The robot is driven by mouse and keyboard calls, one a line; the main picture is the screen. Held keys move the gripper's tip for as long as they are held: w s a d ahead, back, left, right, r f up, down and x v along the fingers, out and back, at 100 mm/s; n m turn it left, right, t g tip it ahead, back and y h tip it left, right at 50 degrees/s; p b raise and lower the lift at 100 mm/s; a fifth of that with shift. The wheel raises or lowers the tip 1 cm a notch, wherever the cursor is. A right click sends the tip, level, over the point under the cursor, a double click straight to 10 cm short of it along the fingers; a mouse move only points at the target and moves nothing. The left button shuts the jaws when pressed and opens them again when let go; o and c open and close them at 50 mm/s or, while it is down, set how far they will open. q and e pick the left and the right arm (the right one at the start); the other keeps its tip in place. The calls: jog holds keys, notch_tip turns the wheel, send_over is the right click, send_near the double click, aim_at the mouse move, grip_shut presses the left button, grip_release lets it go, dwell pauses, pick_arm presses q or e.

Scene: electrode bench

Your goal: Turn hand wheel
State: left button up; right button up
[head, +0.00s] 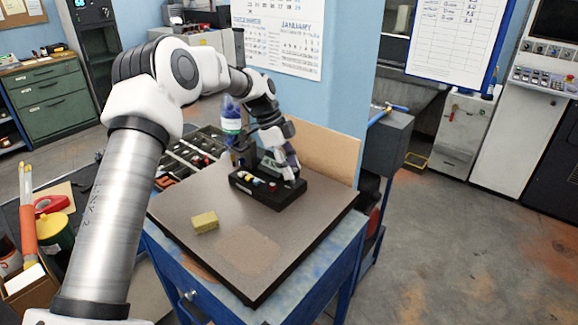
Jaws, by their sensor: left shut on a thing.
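A small black device (262,192) with a flat base stands at the back of the bench top, with several small coloured parts on it. My left gripper (289,175) reaches down from above to the right end of this device. Its fingers are shut on a part there, which looks to be the hand wheel, but the fingers cover most of it. The wheel's shape and angle cannot be made out. My right gripper is not in view.
A yellow sponge-like block (205,222) lies on the bench top (250,250). A bottle with a blue top and green band (231,115) and a tray of small parts (195,150) stand behind. The front of the bench top is clear.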

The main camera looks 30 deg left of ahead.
pick_arm(q)
jog(key=shift+s+d+f, duration=0.1)
jog(key=shift+s+f, duration=0.05)
jog(key=shift+f, duration=0.1)
jog(key=o, duration=1.2)
jog(key=shift+c, duration=0.2)
notch_tip(320, 180, up, 10)
jog(key=shift+w, duration=0.2)
jog(key=shift+d+r, duration=0.1)
